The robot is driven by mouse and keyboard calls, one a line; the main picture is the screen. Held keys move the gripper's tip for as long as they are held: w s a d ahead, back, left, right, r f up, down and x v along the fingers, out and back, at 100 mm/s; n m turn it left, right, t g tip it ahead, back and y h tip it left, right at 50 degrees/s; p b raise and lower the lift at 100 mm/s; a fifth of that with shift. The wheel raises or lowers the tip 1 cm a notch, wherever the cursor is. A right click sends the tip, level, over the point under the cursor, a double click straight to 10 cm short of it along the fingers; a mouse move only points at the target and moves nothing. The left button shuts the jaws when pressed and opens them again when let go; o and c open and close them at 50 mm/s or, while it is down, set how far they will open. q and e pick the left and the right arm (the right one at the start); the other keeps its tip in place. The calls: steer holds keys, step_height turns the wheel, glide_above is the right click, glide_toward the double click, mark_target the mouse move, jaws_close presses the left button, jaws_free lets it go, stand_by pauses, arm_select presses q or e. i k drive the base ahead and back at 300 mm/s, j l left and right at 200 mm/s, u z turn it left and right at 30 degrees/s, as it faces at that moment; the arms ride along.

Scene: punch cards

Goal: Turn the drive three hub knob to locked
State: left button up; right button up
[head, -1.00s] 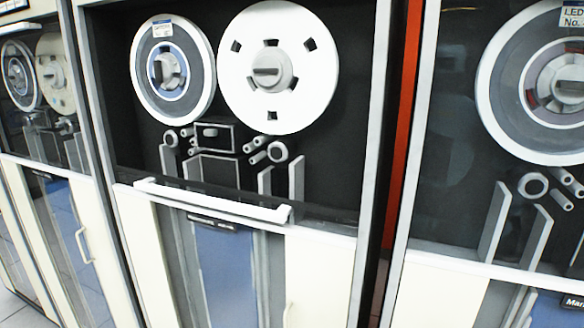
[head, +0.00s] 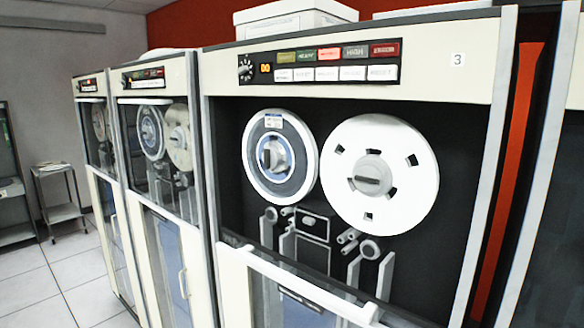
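Drive three (head: 235,150) is the large tape cabinet in the middle of the head view, with a small "3" label (head: 458,60) at its upper right. Its left reel (head: 253,183) is grey and white with a blue ring around a grey hub knob (head: 274,156), whose grip bar looks near upright. Its right reel (head: 409,207) is plain white with a grey hub (head: 371,175) that has a short, nearly level bar. I cannot read any lock marking on either hub. Neither of my grippers is in view.
A white handle bar (head: 300,287) runs across the cabinet front below the reels. A button panel (head: 335,64) is above them. More tape drives (head: 155,85) stand to the left, and another cabinet edge (head: 545,200) is close on the right. Open tiled floor (head: 60,285) lies at left.

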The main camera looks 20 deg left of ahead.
mark_target(270, 157)
steer(key=j+z, duration=0.3)
steer(key=z, duration=0.15)
steer(key=i+j+z, duration=0.1)
steer(key=j+z, duration=0.2)
steer(key=z, duration=0.15)
steer(key=j+z, duration=0.15)
steer(key=j, duration=0.4)
steer(key=k+j+z, duration=0.2)
steer(key=j, duration=0.3)
steer(key=k+j, duration=0.1)
steer(key=j, duration=0.45)
steer(key=j+z, duration=0.1)
steer(key=j, duration=0.4)
steer(key=k, duration=0.05)
